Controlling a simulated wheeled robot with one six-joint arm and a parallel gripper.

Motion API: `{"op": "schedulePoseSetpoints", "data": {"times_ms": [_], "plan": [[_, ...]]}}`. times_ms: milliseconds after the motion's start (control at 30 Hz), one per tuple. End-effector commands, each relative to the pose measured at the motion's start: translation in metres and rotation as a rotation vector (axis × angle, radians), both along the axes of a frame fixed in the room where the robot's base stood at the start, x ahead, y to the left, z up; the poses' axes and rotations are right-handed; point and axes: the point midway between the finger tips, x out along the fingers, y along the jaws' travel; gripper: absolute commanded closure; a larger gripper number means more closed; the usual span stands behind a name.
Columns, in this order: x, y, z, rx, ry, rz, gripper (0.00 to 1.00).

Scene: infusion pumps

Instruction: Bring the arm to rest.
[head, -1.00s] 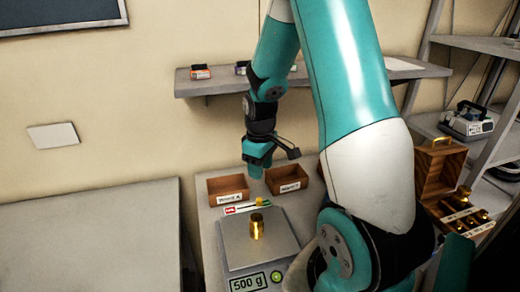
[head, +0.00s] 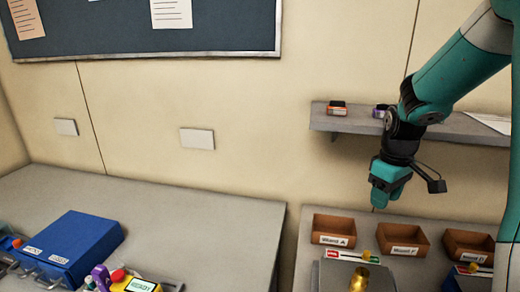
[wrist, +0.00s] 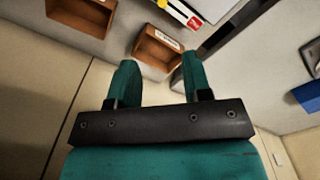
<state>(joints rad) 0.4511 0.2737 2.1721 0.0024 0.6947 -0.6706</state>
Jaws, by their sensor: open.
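My arm comes in from the right edge in the head view, with its wrist hanging down. My gripper (head: 380,202) points downward, open and empty, in front of the wall and above the back of the right-hand bench. It appears over the gap between the Ward A tray (head: 333,241) and the tray to its right (head: 403,251). In the wrist view my two teal fingers (wrist: 160,68) stand apart with nothing between them. A brown tray (wrist: 160,48) shows beyond the fingers. The upper part of my arm is cut off by the frame.
A third tray (head: 466,258) stands further right. A brass weight (head: 360,277) sits on a scale (head: 335,276) at the bottom edge. The wall shelf (head: 355,123) is close behind my wrist.

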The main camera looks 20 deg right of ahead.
Motion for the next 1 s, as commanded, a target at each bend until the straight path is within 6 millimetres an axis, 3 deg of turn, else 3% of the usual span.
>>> {"op": "schedulePoseSetpoints", "data": {"times_ms": [67,167,267,367,500,600,700,800,1000], "plan": [[0.000,0.002,0.001,0.001,-0.002,0.003,0.55],[0.002,0.022,0.007,0.014,-0.017,0.026,0.55],[0.001,0.072,0.023,0.053,-0.053,0.080,0.55],[-0.015,0.140,0.043,0.118,-0.090,0.156,0.55],[-0.062,0.225,0.065,0.225,-0.108,0.264,0.55],[-0.101,0.266,0.074,0.291,-0.100,0.329,0.55],[-0.132,0.289,0.080,0.334,-0.085,0.374,0.55],[-0.148,0.300,0.082,0.357,-0.076,0.395,0.55],[-0.151,0.301,0.083,0.360,-0.073,0.397,0.55]]}}
